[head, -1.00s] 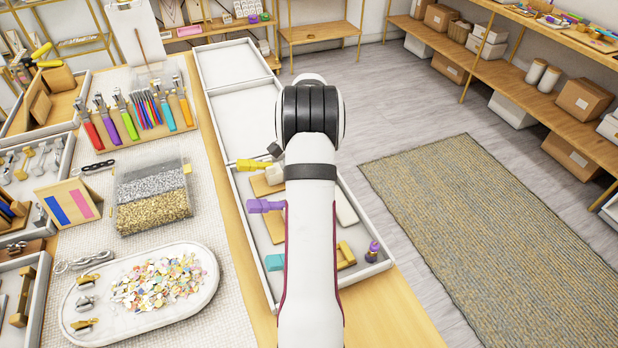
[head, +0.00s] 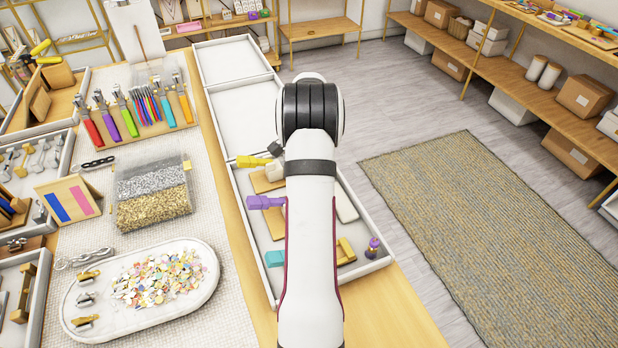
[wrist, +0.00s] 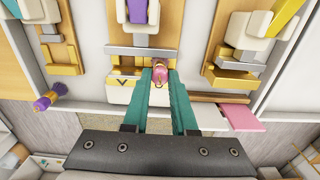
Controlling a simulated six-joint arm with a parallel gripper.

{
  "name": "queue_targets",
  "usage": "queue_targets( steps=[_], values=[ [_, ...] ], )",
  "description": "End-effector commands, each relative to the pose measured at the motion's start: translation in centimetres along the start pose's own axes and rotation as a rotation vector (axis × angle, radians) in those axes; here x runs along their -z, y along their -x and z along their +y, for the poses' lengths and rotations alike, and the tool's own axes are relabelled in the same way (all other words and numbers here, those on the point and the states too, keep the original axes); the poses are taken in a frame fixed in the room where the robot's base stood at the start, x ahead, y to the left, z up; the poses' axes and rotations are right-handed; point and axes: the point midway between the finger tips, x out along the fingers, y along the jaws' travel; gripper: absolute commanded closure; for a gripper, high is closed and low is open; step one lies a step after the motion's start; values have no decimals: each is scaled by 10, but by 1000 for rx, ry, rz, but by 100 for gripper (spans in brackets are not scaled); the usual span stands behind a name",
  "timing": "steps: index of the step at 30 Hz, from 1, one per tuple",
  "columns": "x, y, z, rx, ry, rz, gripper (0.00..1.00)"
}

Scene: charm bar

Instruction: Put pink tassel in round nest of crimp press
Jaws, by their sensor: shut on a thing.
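In the wrist view my gripper (wrist: 160,92) has its two teal fingers shut on the pink tassel (wrist: 163,78), which shows between the tips with a small gold ring. The crimp press in front has a purple handle (wrist: 138,10), a grey bar and gold parts. A pale gold-topped block with a V-shaped notch (wrist: 122,90) sits just left of the fingertips. The tassel's end is at the press's front edge; I cannot tell whether it touches. The round nest is not clearly visible. In the head view my arm hides the gripper and the tassel.
A purple tassel (head: 373,249) is near the right edge of the white tray (head: 385,264); it also shows in the wrist view (wrist: 48,100). Other presses stand left (wrist: 50,35) and right (wrist: 245,55) of the middle one. A pink piece (wrist: 240,117) lies at right.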

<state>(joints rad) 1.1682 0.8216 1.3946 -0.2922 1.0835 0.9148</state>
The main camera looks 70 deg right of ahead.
Motion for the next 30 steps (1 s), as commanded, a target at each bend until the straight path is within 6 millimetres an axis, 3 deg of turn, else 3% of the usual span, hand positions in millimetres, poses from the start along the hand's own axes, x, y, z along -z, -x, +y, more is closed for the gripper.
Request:
queue_targets(
  steps=[19, 20, 24, 25, 30],
  values=[
    [0, -4, 0, 1, 1, 0, 100],
    [0, -4, 0, 1, 1, 0, 71],
    [0, -4, 0, 0, 1, 0, 46],
    [0, -4, 0, 0, 1, 0, 41],
    [0, -4, 0, 0, 1, 0, 40]
  ],
)
